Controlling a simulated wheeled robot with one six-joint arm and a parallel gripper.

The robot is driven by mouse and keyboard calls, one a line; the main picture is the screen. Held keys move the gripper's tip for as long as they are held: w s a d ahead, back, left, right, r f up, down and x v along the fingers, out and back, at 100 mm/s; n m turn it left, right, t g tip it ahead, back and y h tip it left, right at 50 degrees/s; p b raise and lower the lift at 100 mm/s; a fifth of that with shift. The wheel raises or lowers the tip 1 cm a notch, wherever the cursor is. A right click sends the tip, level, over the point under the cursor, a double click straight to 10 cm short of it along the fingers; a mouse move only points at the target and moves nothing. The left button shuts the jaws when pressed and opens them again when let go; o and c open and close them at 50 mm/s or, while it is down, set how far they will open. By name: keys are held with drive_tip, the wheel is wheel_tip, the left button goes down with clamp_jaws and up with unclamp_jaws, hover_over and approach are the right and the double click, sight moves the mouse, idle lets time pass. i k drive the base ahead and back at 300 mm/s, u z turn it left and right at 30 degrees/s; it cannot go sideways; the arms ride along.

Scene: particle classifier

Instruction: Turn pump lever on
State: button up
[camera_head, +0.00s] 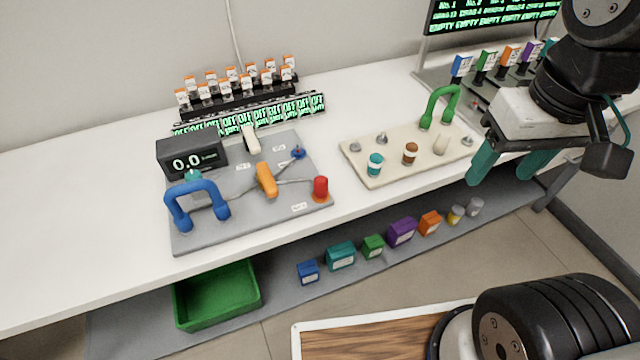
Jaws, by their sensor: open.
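A grey panel (190,238) lies on the white table at the left of the head view. On it are an orange lever (266,180) in the middle and a white lever (251,139) at its back edge; I cannot tell which is the pump lever. A black display (192,157) on the panel reads 0.0. A blue handle (197,203) and a red knob (320,188) stand near its front. My gripper (508,168), with teal fingers, is open and empty at the right, in front of the table and well apart from the panel.
A beige board (372,178) with a green handle (440,106) and small jars lies between my gripper and the grey panel. A rack of orange-topped items (235,88) stands behind. Several coloured boxes and a green bin (217,295) sit on the lower shelf. The left tabletop is clear.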

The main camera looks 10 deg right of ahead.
sight(255, 148)
drive_tip(key=k, duration=0.6)
drive_tip(key=u, duration=0.35)
drive_tip(key=i, duration=1.2)
drive_tip(key=u, duration=0.55)
